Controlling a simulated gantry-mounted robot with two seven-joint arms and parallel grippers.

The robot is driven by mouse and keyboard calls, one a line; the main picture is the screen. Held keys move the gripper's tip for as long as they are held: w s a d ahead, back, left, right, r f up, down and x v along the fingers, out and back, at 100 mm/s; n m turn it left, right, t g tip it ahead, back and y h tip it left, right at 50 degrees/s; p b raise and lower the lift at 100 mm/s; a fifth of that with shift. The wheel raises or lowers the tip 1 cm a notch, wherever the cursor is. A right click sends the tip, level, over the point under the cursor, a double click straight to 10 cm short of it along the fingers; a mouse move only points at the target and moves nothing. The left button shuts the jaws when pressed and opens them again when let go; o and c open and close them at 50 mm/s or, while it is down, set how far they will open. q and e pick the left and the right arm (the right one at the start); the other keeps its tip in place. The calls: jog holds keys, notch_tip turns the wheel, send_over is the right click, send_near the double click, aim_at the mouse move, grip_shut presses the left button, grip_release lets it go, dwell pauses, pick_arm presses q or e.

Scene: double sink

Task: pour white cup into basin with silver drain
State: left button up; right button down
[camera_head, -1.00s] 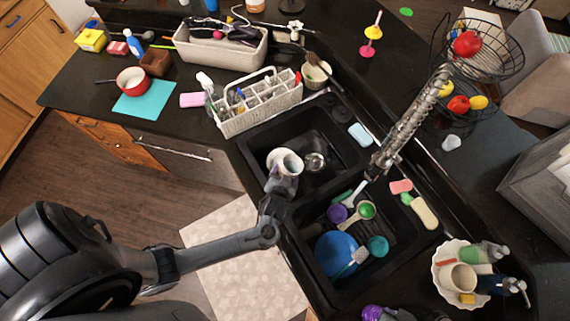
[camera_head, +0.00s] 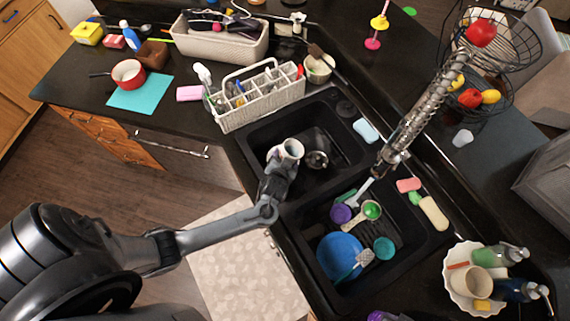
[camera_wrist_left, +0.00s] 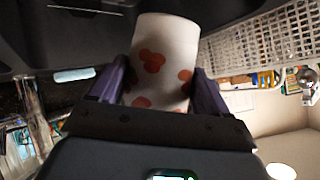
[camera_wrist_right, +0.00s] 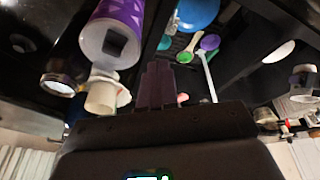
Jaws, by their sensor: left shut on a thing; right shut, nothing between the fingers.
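The white cup (camera_head: 284,155) is held in my left gripper (camera_head: 279,168) over the upper basin (camera_head: 262,130), just left of its silver drain (camera_head: 316,160). Its mouth shows from above in the head view; its exact tilt and contents I cannot tell. In the left wrist view, the cup (camera_wrist_left: 165,60) has red spots and sits between both fingers. My right gripper (camera_wrist_right: 155,85) is shut and empty in the right wrist view, close to a purple-and-white bottle (camera_wrist_right: 112,30).
The lower basin holds a blue bowl (camera_head: 338,255), a teal cup (camera_head: 384,247) and measuring scoops. A faucet (camera_head: 425,112) stands behind the sink. A white caddy (camera_head: 257,98) stands beside the upper basin, and a white scalloped dish (camera_head: 457,298) with bottles stands at lower right.

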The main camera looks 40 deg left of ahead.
pick_arm(q)
jog(key=shift+s+a+b+x, duration=0.1)
jog(key=shift+a+b+x, duration=0.05)
jog(key=shift+b+x, duration=0.8)
jog(key=shift+s+a+b+x, duration=0.1)
jog(key=shift+a+b+x, duration=0.05)
jog(key=shift+b+x, duration=0.8)
jog(key=shift+s+a+b+x, duration=0.15)
jog(key=shift+b+x, duration=0.65)
jog(key=shift+x, duration=0.3)
jog(key=shift+a+b+x, duration=0.25)
jog(key=shift+b+x, duration=1.3)
jog(key=shift+x, duration=0.1)
jog(key=shift+f+m, duration=0.1)
jog(key=shift+m, duration=0.2)
jog(key=shift+w+d+f+m+g+y, duration=0.15)
jog(key=shift+d+f+g, duration=0.1)
jog(key=shift+f, duration=0.15)
jog(key=shift+w+d+f+m+g+y, duration=0.15)
jog(key=shift+w+f+g, duration=0.1)
jog(key=shift+f, duration=0.15)
jog(key=shift+a, duration=0.1)
jog(key=shift+p, duration=0.35)
